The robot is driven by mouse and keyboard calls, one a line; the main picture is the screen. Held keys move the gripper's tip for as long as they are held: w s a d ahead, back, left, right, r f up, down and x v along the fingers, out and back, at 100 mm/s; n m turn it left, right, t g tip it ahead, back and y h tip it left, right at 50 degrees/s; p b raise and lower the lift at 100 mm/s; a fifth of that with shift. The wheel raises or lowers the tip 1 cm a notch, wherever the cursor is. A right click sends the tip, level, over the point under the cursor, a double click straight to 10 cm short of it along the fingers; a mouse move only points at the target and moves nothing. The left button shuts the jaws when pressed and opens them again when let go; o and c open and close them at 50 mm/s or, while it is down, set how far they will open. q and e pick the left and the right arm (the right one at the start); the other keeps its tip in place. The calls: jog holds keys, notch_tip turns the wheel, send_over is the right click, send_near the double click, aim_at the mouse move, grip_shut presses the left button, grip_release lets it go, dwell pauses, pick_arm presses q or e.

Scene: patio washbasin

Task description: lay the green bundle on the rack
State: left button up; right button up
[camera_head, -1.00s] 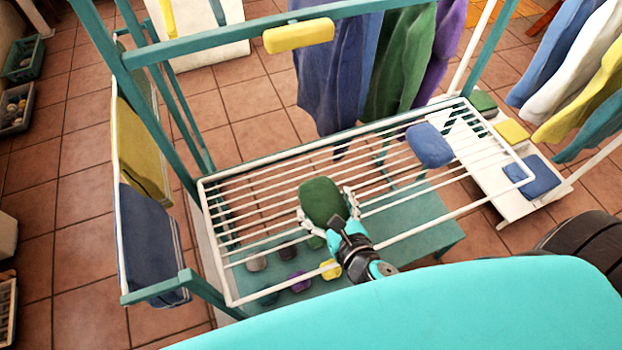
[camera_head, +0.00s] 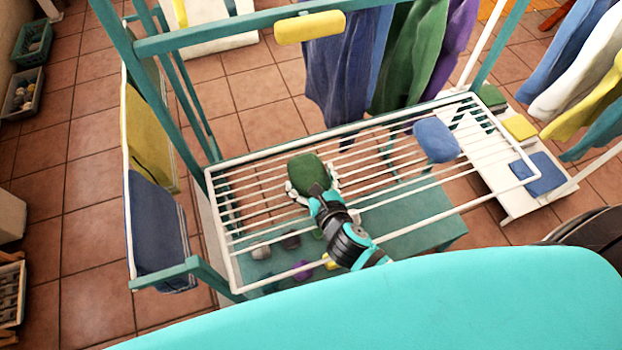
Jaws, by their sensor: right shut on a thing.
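The green bundle (camera_head: 306,172) is a rounded dark green cloth in the middle of the head view. My right gripper (camera_head: 312,187) is shut on it, with fingers at both of its sides. The white wire rack (camera_head: 236,270) spans the teal frame, and the bundle appears over its left-middle bars. I cannot tell whether the bundle touches the bars. A blue bundle (camera_head: 436,141) lies on the right part of the rack. My left gripper is not in view.
Clothes hang behind the rack and at right. A white shelf (camera_head: 505,200) at right carries folded pieces. Small coloured items lie below the rack. Yellow and blue towels (camera_head: 155,235) hang at left. Bars between the two bundles are bare.

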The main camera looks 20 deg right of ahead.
jog(key=o, duration=1)
jog(key=shift+s, duration=0.1)
jog(key=v, duration=1)
jog(key=shift+s+b, duration=0.2)
jog(key=shift+b, duration=0.2)
jog(key=shift+v, duration=0.8)
jog(key=shift+w+r, duration=0.1)
jog(key=shift+r, duration=0.05)
